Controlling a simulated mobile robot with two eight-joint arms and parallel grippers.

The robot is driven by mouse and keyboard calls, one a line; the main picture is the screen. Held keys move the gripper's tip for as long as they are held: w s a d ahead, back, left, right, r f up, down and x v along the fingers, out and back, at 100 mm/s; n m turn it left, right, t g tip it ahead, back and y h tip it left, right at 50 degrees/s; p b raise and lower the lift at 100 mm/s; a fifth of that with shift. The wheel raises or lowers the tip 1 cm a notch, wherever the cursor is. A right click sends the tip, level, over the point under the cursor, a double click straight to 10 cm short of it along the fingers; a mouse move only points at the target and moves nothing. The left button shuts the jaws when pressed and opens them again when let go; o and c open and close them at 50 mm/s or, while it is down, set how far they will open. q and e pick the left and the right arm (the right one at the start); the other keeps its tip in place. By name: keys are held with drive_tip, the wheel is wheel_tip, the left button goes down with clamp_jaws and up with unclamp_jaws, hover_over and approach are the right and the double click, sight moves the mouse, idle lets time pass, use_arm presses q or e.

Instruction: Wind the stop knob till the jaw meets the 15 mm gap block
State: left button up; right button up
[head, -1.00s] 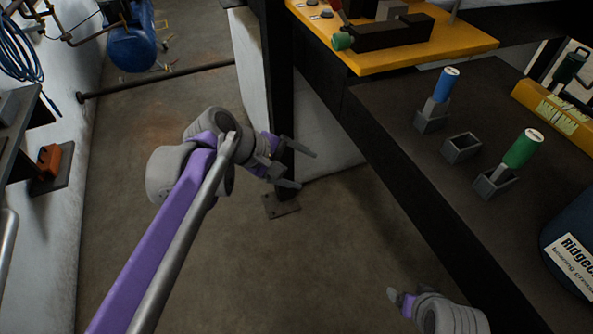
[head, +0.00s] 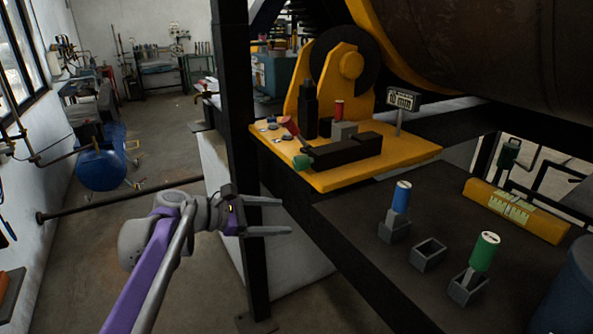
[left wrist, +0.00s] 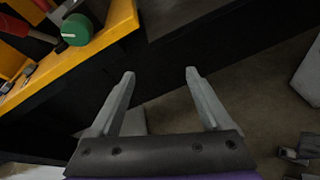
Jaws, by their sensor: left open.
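A green knob (head: 302,162) sits at the left end of a long black block (head: 345,152) on the yellow plate (head: 400,158). The knob also shows at the upper left in the left wrist view (left wrist: 76,30). A grey block (head: 343,131) stands behind the black block, with a red-topped piece (head: 339,107) beside or behind it. I cannot tell which part is the jaw or gap block, or whether they touch. My left gripper (head: 286,216) is open and empty, left of and below the knob, apart from it. My right gripper is out of view.
Blue-handled (head: 401,198) and green-handled (head: 484,252) pieces stand in grey sockets on the dark bench, an empty socket (head: 428,254) between them. A small display (head: 403,99) stands on the plate. A dark post (head: 240,140) rises beside my left gripper. A red lever (head: 289,125) lies near the knob.

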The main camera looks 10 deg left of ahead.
sight(295, 164)
use_arm(q)
drive_tip(key=w+a+r+n+t+h, duration=0.3)
drive_tip(key=w+a+r+n, duration=0.25)
drive_tip(key=w, duration=0.25)
drive_tip(key=x, duration=0.3)
drive_tip(key=p+x, duration=0.1)
drive_tip(key=x, duration=0.7)
drive_tip(key=shift+s+d+r, duration=0.25)
drive_tip(key=shift+s+r, duration=0.05)
drive_tip(key=shift+r, duration=0.05)
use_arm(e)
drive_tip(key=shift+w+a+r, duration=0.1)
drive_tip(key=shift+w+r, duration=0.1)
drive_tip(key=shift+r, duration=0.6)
use_arm(q)
clamp_jaws()
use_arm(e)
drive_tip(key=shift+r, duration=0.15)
